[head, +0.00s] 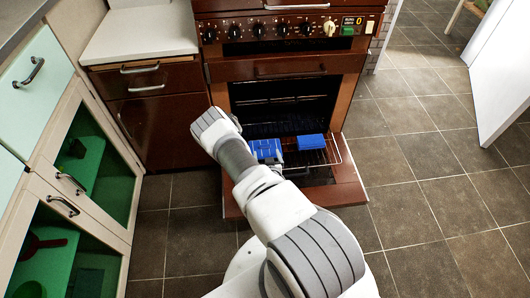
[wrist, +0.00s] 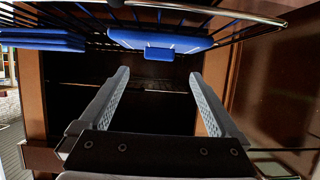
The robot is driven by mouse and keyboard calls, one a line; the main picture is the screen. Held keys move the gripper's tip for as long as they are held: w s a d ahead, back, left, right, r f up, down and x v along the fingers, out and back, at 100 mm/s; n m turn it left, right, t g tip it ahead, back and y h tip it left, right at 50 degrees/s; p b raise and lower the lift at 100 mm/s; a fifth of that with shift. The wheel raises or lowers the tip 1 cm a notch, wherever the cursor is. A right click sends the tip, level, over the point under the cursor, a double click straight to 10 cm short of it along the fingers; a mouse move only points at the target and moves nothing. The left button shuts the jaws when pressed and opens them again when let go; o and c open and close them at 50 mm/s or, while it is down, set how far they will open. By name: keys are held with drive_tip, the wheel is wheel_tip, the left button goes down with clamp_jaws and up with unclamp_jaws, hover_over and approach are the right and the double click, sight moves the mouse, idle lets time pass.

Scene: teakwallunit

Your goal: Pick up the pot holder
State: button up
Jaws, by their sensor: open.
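Two blue padded items lie on the pulled-out oven rack, and I cannot tell for sure which is the pot holder. One blue item (head: 266,149) is beside my forearm; the other blue item (head: 311,142) is to its right. In the wrist view, one flat blue item (wrist: 160,41) with a small tab is above and beyond my fingertips. A layered blue item (wrist: 42,39) is at the upper left. My gripper (wrist: 158,74) is open and empty, its fingers apart and touching neither item. In the head view my arm mostly hides it.
The oven rack (wrist: 95,17) crosses the top of the wrist view. The oven door (head: 347,188) hangs open below it. Cabinets with a green interior (head: 113,180) stand at the left. Tiled floor at the right (head: 430,180) is clear.

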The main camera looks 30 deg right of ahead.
sight(265, 146)
drive_tip(key=shift+w+d+f, duration=0.3)
drive_tip(key=shift+w, duration=0.25)
drive_tip(key=b+x, duration=0.3)
drive_tip(key=x, duration=0.1)
drive_tip(key=shift+w+d+f, duration=0.2)
drive_tip(key=shift+w+f, duration=0.05)
drive_tip(key=shift+f, duration=0.05)
drive_tip(key=shift+w+d, duration=0.1)
drive_tip(key=shift+w, duration=0.15)
drive_tip(key=c, duration=1.4)
